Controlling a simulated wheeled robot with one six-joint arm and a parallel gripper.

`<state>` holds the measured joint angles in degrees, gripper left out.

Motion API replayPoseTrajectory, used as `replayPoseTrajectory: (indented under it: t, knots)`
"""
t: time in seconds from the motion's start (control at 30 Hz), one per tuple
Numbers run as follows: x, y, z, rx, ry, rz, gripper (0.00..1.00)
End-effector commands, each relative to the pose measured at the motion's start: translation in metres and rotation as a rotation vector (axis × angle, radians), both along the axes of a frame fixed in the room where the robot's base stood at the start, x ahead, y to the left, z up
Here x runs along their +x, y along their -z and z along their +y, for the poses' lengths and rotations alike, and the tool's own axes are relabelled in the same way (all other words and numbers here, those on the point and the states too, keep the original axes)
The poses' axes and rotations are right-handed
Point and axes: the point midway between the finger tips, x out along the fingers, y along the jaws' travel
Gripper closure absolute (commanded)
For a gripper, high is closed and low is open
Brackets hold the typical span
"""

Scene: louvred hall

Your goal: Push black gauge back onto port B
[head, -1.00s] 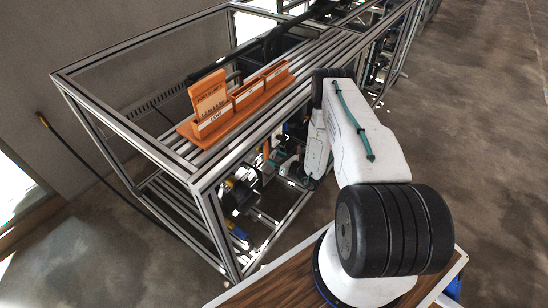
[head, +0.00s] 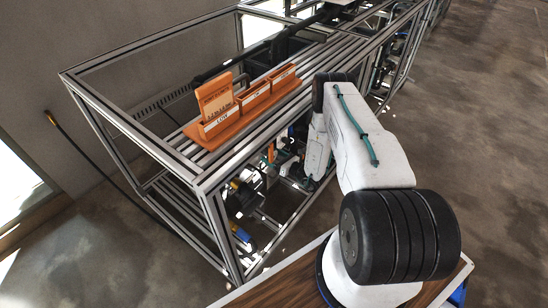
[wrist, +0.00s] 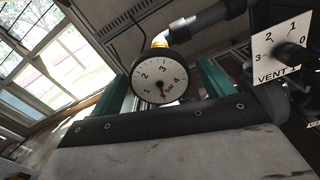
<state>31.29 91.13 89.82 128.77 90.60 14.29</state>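The black gauge (wrist: 160,78) shows large in the wrist view, with a black rim and a white dial numbered 1 to 4. Its dial faces the camera, slightly tilted. A brass fitting (wrist: 160,40) shows just above it; I cannot tell whether it is fully seated. My gripper (wrist: 163,76) has its two green fingers apart, one on each side of the gauge. The left finger looks very close to the rim, and a narrow gap shows at the right. Port B's label is not visible. In the head view the gripper end is hidden among the rack's fittings.
A white VENT plate (wrist: 278,48) with a black knob is close at the right in the wrist view. A black pipe (wrist: 210,20) runs above the gauge. In the head view an orange rack (head: 235,115) stands on the aluminium frame (head: 150,140). Floor at the right is clear.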

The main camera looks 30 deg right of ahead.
Motion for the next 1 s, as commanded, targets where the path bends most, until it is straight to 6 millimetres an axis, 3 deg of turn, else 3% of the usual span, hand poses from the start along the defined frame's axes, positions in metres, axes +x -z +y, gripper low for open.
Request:
replayPoseTrajectory:
  t: [0.33, 0.8, 1.0]
  knots:
    - [-0.004, 0.000, -0.002, 0.000, 0.001, 0.001, 0.16]
    - [-0.055, 0.000, -0.021, 0.000, 0.002, 0.002, 0.16]
    - [-0.066, 0.000, -0.024, 0.000, 0.000, 0.001, 0.16]
